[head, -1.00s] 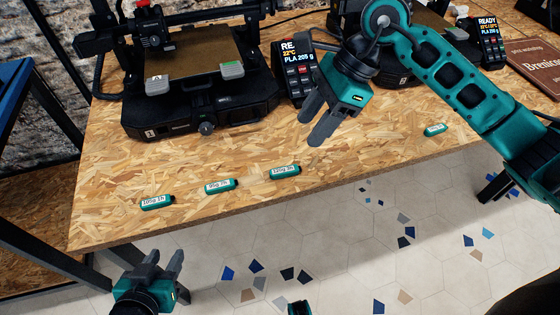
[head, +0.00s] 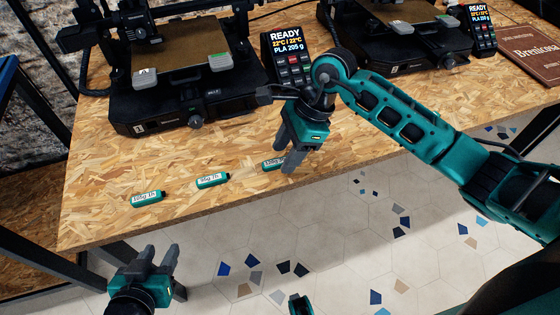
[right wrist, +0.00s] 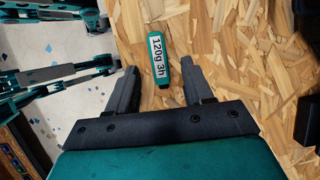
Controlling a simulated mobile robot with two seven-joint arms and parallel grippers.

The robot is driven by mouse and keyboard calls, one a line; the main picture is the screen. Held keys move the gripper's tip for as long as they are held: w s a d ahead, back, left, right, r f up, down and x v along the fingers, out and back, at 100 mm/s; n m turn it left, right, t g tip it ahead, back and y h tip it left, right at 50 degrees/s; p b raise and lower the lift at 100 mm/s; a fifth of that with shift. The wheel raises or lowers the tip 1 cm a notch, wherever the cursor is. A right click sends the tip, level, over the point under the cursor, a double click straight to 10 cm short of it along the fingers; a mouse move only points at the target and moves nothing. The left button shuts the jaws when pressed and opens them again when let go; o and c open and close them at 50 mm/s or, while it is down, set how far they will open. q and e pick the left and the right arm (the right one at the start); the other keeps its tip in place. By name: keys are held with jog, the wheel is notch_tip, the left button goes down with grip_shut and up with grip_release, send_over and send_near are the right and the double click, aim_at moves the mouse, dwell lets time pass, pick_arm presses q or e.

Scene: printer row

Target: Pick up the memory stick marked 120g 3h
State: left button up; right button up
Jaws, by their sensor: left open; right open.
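The memory stick marked 120g 3h (right wrist: 158,58) is green with a white label and lies on the wooden table. In the right wrist view it lies just ahead of and partly between the open fingers of my right gripper (right wrist: 158,82). In the head view the stick (head: 271,164) is partly hidden behind my right gripper (head: 285,158), which points down over it. My right gripper is open and empty. My left gripper (head: 168,262) is open and empty, off the table's front edge at lower left.
Two other green sticks, a left one (head: 147,199) and a middle one (head: 212,179), lie left along the table (head: 100,225). A printer (head: 190,100) and a control box with a READY screen (head: 287,55) stand behind. A second printer (head: 410,40) and brown book (head: 530,52) are farther right.

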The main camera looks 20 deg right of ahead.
jog(key=shift+a+f, duration=0.2)
jog(key=shift+f, duration=0.3)
grip_shut()
